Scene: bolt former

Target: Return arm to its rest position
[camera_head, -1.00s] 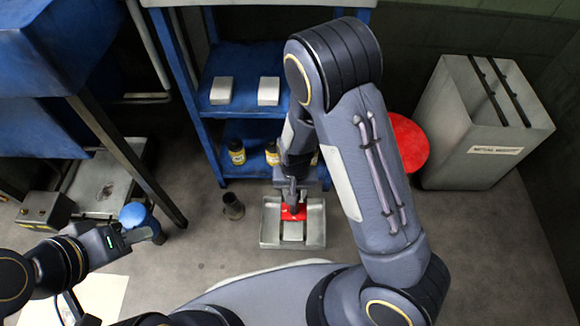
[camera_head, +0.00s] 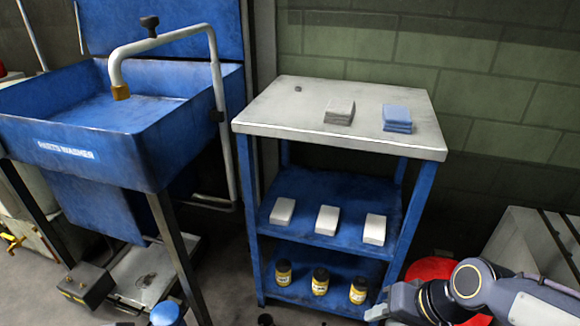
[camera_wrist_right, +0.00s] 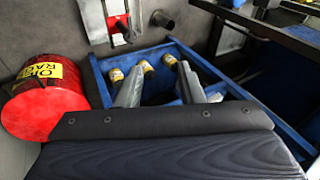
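My right gripper (camera_wrist_right: 162,66) shows in the wrist view with its two grey fingers apart and nothing between them. The blue shelf unit lies beyond them. In the head view part of my right arm (camera_head: 465,290) enters at the lower right, its gripper end (camera_head: 380,313) near the bottom edge beside the shelf unit. My left gripper does not show clearly. A round blue thing (camera_head: 167,313) shows at the bottom edge of the head view; what holds it is hidden.
The shelf unit (camera_head: 345,142) carries cloth stacks, white blocks and yellow bottles. A blue parts washer (camera_head: 180,150) stands left. A red oily-rags can (camera_wrist_right: 45,100) and a grey bin (camera_head: 520,240) stand right. A metal tray with a red item (camera_wrist_right: 118,22) lies on the floor.

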